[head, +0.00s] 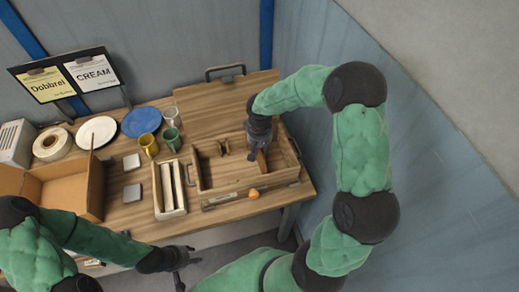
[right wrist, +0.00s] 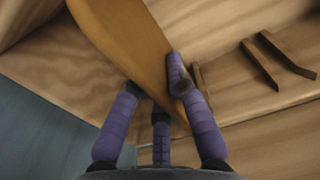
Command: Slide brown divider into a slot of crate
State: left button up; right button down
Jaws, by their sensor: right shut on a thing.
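The brown divider (right wrist: 130,45) is a flat tan-brown board with a curved edge, filling the upper middle of the right wrist view. My right gripper (right wrist: 160,90) is shut on it, with purple fingers on both sides. In the head view my right gripper (head: 259,146) reaches down over the right part of the wooden crate (head: 245,187), and a bit of the divider (head: 262,161) shows below it. Dark slot strips (right wrist: 262,64) stand on the crate's wood at right in the wrist view. Whether the divider sits in a slot is unclear. My left gripper (head: 182,258) is empty, fingers apart, before the table.
Left of the crate stand a narrow box with white pieces (head: 169,190), grey tiles (head: 132,193), a yellow mug (head: 149,145), a green mug (head: 172,139) and a cardboard box (head: 70,185). An orange object (head: 253,194) is at the crate's front. A blue-grey wall is at right.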

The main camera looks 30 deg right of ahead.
jog(key=shift+f+b, duration=1.05)
jog(key=shift+f, duration=0.4)
jog(key=c, duration=1.1)
grip_release()
jog(key=shift+c, duration=0.2)
notch_tip(320, 180, up, 12)
